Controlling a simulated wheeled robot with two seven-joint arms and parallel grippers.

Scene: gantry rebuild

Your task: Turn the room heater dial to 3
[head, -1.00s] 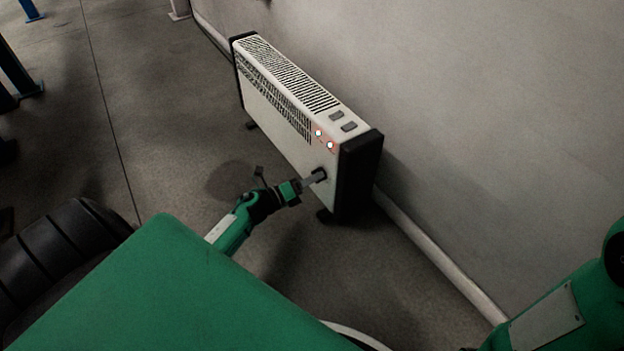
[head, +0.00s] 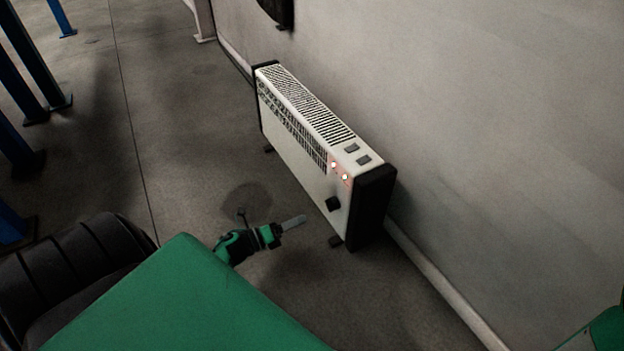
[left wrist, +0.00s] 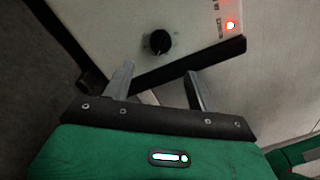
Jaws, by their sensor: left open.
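The room heater (head: 300,150) is a white panel with black end caps, standing on the floor along the wall. Its black dial (head: 333,204) is low on the front face near the right end. In the left wrist view the dial (left wrist: 160,42) shows a pointer line aimed downward in the picture; the scale marks around it are too small to read. My left gripper (head: 304,220) is open and empty, a short way in front of the dial and apart from it. In the left wrist view its two fingers (left wrist: 158,82) are spread below the dial. My right gripper is out of view.
The wall (head: 480,130) is close behind the heater. A black tyre (head: 70,262) and blue posts (head: 28,75) are at left. The floor before the heater is clear.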

